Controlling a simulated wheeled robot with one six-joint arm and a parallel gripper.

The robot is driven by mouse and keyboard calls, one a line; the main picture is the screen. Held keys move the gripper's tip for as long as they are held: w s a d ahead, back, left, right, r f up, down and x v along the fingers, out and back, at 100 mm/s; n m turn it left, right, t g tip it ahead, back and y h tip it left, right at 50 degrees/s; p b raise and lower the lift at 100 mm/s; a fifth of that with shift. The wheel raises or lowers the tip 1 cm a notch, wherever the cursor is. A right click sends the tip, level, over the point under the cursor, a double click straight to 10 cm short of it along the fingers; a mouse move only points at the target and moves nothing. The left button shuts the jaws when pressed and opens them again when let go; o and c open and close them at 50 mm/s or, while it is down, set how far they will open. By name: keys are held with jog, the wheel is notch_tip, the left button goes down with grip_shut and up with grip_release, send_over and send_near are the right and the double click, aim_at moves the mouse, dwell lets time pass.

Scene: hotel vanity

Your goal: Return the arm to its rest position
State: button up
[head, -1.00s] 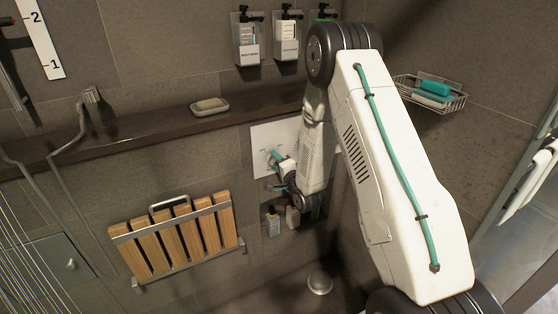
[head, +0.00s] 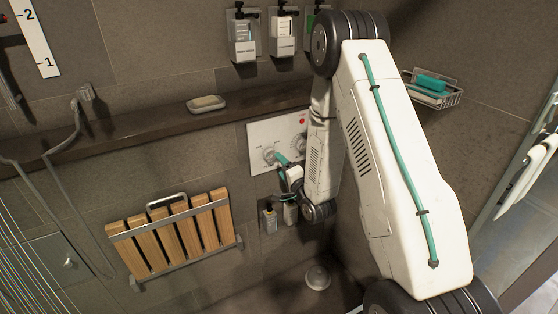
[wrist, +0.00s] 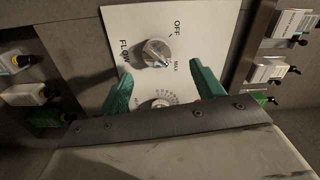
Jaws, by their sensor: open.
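My gripper (wrist: 160,69) is open, with its two green fingers apart and nothing visible held between them. In the wrist view, a white control panel (wrist: 205,25) lies beyond the fingers. Its chrome FLOW knob (wrist: 157,53) shows between the fingertips, and I cannot tell if they touch it. A second dial (wrist: 160,100) is partly hidden by my gripper body. In the head view, my arm is bent down in front of the wall, with my gripper (head: 284,163) by the panel (head: 258,133). My forearm hides part of the panel.
A dark ledge (head: 150,127) carries a soap dish (head: 207,103). Dispensers (head: 243,36) hang above it. A wire basket (head: 432,90) is on the right wall. Small bottles (head: 269,218) sit below the panel. A folded wooden seat (head: 172,238) is at lower left.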

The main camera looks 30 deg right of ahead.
jog(key=shift+s, duration=0.55)
notch_tip(320, 180, down, 9)
jog(key=s+n+g, duration=0.3)
jog(key=n+g, duration=0.1)
jog(key=g, duration=0.2)
jog(key=s+d+n+g+h, duration=0.1)
jog(key=s+n+g, duration=0.2)
jog(key=s+g, duration=0.2)
jog(key=s+a+r+n+g, duration=0.2)
jog(key=s+a+r, duration=0.1)
jog(key=s+r, duration=0.6)
jog(key=s+a+r+n+g, duration=0.1)
jog(key=s+a+r+n, duration=0.2)
jog(key=s+r, duration=0.7)
jog(key=s+a+r+n+g, duration=0.2)
jog(key=s+a+r+n, duration=0.1)
jog(key=s+r, duration=0.6)
notch_tip(320, 180, up, 4)
jog(key=shift+s+r+g, duration=0.25)
jog(key=shift+s+g, duration=0.05)
jog(key=shift+s, duration=0.05)
